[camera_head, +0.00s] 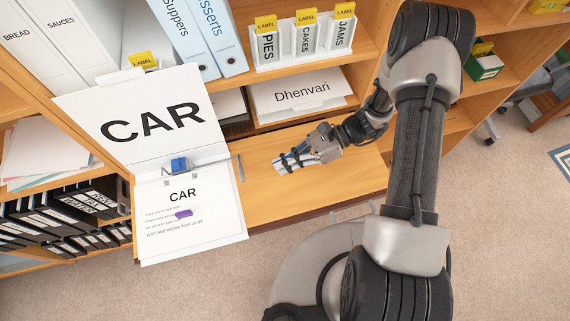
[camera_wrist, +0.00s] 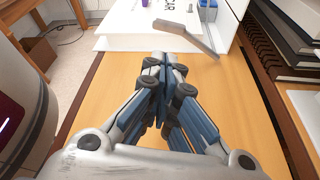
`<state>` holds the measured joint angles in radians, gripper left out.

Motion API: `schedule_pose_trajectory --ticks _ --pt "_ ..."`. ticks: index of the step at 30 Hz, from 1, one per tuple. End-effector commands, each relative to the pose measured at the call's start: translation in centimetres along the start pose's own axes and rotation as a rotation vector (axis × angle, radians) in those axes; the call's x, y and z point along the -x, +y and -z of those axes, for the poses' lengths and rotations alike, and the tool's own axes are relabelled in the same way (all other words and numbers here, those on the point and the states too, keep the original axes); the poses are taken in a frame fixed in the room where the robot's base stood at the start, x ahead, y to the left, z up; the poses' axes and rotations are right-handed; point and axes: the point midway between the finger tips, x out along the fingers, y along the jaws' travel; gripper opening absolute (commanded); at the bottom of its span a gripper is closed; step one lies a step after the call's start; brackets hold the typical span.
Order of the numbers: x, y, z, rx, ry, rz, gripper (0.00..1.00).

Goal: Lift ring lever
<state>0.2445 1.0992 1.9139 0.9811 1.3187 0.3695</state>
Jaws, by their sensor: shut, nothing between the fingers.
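A blue part (camera_head: 179,164) sits on the mechanism. The thin grey ring lever (camera_head: 240,168) sticks out at the binder's right side. In the wrist view the lever (camera_wrist: 185,37) lies ahead of my fingertips, slanting across the binder's white edge. My gripper (camera_head: 279,163) is to the right of the lever, apart from it. Its fingers (camera_wrist: 166,78) are together and empty, above the bare wood.
A purple object (camera_head: 184,213) lies on the lower sheet. Upright white binders and a labelled PIES, CAKES, JAMS holder (camera_head: 304,40) stand behind. A Dhenvari box (camera_head: 300,96) is in the shelf opening. Black folders (camera_head: 60,212) are at left. Bare wood surrounds my gripper.

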Motion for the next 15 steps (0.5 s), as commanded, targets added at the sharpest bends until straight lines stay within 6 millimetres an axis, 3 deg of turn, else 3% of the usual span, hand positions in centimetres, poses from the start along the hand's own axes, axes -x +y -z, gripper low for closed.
schedule_pose_trajectory --ticks 9,15 --pt "-5.7 0.1 0.1 0.005 0.004 -0.007 0.0" --pt "-8.3 0.1 0.1 0.006 0.006 -0.005 0.0"
